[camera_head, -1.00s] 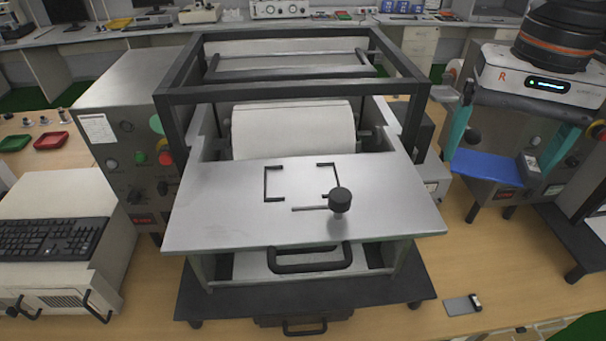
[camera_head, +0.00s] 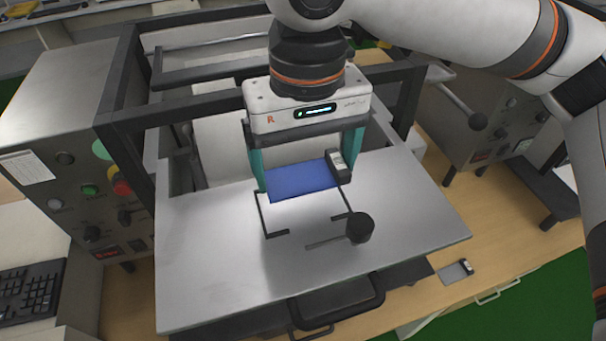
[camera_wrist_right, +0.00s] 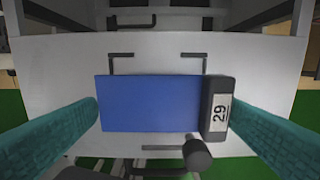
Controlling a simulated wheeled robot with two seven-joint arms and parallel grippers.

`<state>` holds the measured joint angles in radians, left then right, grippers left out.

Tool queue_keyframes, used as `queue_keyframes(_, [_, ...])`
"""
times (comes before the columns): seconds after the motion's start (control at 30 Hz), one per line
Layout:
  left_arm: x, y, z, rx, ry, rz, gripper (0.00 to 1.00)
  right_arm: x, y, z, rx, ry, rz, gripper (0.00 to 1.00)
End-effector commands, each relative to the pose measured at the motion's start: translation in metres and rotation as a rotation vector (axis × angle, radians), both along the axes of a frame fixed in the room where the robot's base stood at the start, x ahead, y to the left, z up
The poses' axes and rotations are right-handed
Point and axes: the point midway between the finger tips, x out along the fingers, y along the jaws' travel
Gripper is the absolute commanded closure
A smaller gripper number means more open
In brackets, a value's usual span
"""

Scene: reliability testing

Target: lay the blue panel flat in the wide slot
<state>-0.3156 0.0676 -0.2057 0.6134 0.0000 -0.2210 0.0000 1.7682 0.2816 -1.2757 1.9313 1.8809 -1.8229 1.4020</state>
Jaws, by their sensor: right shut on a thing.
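The blue panel (camera_head: 303,181) has a dark end block labelled 29 (camera_wrist_right: 216,105). My right gripper (camera_head: 305,170) is shut on it, one teal finger at its left end and the other at the block's side. The panel is held roughly level above the metal plate (camera_head: 215,275); the gap height is unclear. Black corner brackets outline the slot on the plate: front ones (camera_head: 277,234) show in the head view, rear ones (camera_wrist_right: 121,56) in the wrist view. The panel covers part of the bracketed area. My left gripper is not in view.
A black knob (camera_head: 360,228) with a rod stands at the bracketed area's front right. A dark frame (camera_head: 130,150) rises around and behind the plate. A control box (camera_head: 75,150) stands left. The plate's front left is clear.

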Motion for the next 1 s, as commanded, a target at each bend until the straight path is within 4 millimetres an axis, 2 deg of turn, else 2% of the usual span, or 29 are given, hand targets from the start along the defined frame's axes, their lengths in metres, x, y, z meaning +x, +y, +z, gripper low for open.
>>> queue_keyframes(0.17, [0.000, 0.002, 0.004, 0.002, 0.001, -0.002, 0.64, 0.000, 0.000, -0.014, -0.001, 0.002, 0.000, 0.32])
queue_keyframes(0.3, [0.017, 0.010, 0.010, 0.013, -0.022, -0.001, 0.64, -0.001, 0.000, -0.034, -0.001, 0.004, 0.000, 0.32])
queue_keyframes(0.4, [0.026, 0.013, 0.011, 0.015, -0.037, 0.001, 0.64, 0.000, 0.000, -0.041, 0.001, 0.000, 0.000, 0.32])
queue_keyframes(1.0, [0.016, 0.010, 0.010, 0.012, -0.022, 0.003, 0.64, 0.000, 0.000, -0.053, 0.000, 0.000, -0.001, 0.32])
